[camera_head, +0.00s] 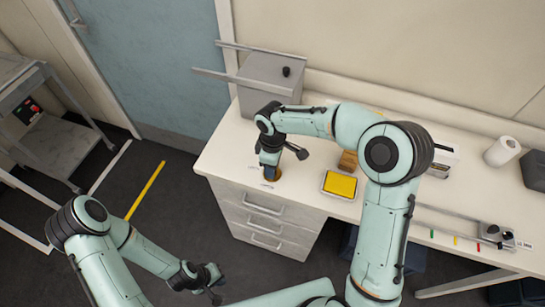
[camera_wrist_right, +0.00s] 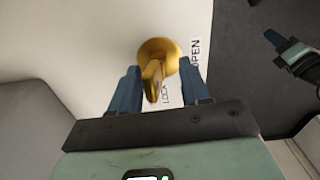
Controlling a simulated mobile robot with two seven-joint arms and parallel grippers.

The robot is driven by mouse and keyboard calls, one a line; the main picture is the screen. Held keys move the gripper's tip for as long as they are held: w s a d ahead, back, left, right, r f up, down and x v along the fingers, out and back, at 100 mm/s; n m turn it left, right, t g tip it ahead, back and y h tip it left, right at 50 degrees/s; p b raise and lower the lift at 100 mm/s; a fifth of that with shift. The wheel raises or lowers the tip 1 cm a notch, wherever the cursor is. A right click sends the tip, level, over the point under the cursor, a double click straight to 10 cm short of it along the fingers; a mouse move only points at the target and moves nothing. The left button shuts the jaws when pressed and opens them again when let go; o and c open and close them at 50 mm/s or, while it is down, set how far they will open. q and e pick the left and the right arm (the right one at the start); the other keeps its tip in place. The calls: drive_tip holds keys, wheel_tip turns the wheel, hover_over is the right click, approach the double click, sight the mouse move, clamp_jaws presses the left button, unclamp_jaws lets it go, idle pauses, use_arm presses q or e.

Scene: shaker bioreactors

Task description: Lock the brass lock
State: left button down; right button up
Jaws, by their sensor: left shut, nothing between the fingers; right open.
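The brass lock (camera_wrist_right: 158,52) is a round gold disc with a raised flat handle (camera_wrist_right: 152,82), set on a white surface in the right wrist view. Printed labels LOCK (camera_wrist_right: 166,97) and OPEN (camera_wrist_right: 196,52) lie beside it. In the head view the lock (camera_head: 274,180) is mostly hidden under my right gripper (camera_head: 270,168), at the near left part of the bench. My right gripper is open, with one finger on each side of the handle; contact is not clear. My left gripper (camera_head: 210,280) is shut and empty, low in front of the bench.
A grey box (camera_head: 270,80) stands behind my right gripper. A tray with a yellow pad (camera_head: 340,185) and a wooden block (camera_head: 348,160) are to the right. A white roll (camera_head: 502,150) stands farther right. A grey cart (camera_head: 55,145) is at the left.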

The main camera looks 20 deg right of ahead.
wheel_tip(320, 180, up, 13)
idle(0.3)
